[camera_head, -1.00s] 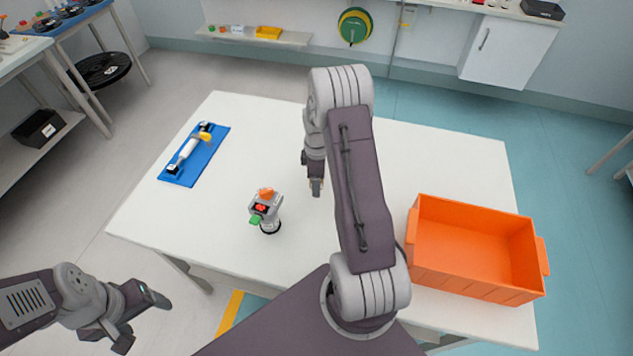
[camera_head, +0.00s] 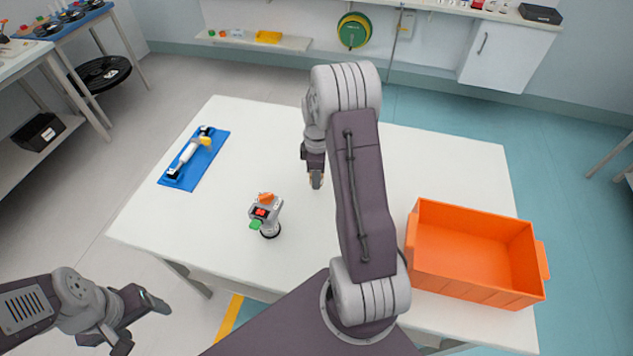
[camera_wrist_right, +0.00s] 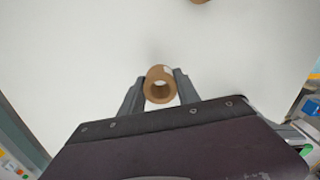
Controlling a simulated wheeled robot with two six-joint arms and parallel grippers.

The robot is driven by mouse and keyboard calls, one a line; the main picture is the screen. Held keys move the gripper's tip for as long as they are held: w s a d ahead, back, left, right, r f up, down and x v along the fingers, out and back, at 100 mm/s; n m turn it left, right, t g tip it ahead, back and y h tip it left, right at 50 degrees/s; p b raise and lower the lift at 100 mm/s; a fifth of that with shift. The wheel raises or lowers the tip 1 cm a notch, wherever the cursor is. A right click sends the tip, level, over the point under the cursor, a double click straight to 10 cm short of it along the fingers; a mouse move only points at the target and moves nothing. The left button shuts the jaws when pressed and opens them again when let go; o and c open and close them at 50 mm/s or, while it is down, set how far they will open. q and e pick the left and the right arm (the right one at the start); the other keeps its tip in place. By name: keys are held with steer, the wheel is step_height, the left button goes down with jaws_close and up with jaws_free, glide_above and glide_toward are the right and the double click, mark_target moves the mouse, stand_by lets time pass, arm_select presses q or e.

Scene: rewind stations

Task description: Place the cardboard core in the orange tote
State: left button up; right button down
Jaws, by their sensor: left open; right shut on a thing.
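The cardboard core (camera_wrist_right: 160,88) is a short brown tube between the fingers of my right gripper (camera_wrist_right: 157,93) in the right wrist view, its open end facing the camera. In the head view, my right gripper (camera_head: 315,178) is over the middle of the white table, shut on the core, which is mostly hidden there. The orange tote (camera_head: 478,290) sits at the table's right front, to the right of my right arm, and looks empty. My left gripper (camera_head: 140,318) is open and empty, off the table's left front side.
A grey device (camera_head: 265,213) with orange, red and green parts stands left of the right gripper. A blue mat (camera_head: 210,165) with a white tool lies at the table's left. Another brown piece (camera_wrist_right: 199,1) shows at the wrist view's top edge. The table's back is clear.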

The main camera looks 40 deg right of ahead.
steer(key=s+a+r, duration=0.1)
steer(key=s+r, duration=0.5)
steer(key=s, duration=0.5)
steer(key=shift+s+a+r, duration=0.2)
steer(key=shift+a+r, duration=0.1)
steer(key=shift+a, duration=0.05)
